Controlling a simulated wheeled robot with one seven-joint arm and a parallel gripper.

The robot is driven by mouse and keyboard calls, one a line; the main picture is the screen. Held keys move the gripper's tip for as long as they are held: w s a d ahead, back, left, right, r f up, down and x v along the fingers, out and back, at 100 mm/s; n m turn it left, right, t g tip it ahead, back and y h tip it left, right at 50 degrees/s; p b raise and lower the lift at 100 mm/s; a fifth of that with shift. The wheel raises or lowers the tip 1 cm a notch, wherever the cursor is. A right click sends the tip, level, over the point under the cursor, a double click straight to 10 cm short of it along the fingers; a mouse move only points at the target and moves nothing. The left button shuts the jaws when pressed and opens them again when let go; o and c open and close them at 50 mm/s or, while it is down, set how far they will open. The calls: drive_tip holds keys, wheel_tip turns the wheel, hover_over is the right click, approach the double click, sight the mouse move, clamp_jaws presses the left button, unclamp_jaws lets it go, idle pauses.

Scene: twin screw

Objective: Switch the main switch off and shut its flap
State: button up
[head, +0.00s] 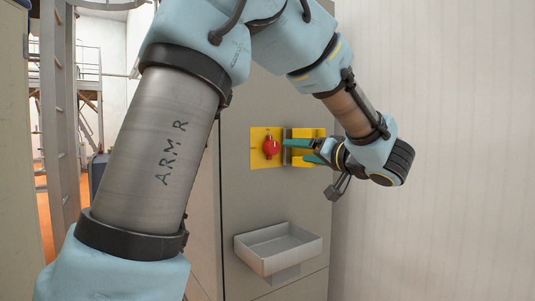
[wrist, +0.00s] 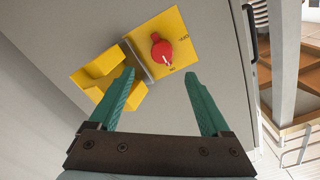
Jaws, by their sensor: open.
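The main switch is a red rotary knob (head: 271,147) on a yellow plate (head: 255,157) on the grey cabinet front. In the wrist view the knob (wrist: 160,50) has a white mark pointing at the nearer of two small labels on the plate (wrist: 170,25), too small to read surely. The yellow flap (head: 305,133) stands open beside the plate, right in the head view; the flap also shows left in the wrist view (wrist: 98,72). My gripper (head: 302,151) is open and empty, its green fingers before the switch and flap, apart from the knob in the wrist view (wrist: 161,76).
A grey open tray (head: 278,247) sticks out from the cabinet below the switch. A pale wall (head: 435,220) lies to the right. A ladder (head: 60,120) stands at the far left. My arm covers much of the left and middle.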

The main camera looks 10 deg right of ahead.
sight(275, 149)
drive_tip(key=p+x, duration=0.2)
drive_tip(key=x, duration=0.8)
drive_tip(key=shift+w+a, duration=0.25)
drive_tip(key=shift+a, duration=0.05)
drive_tip(key=shift+c, duration=0.4)
clamp_jaws()
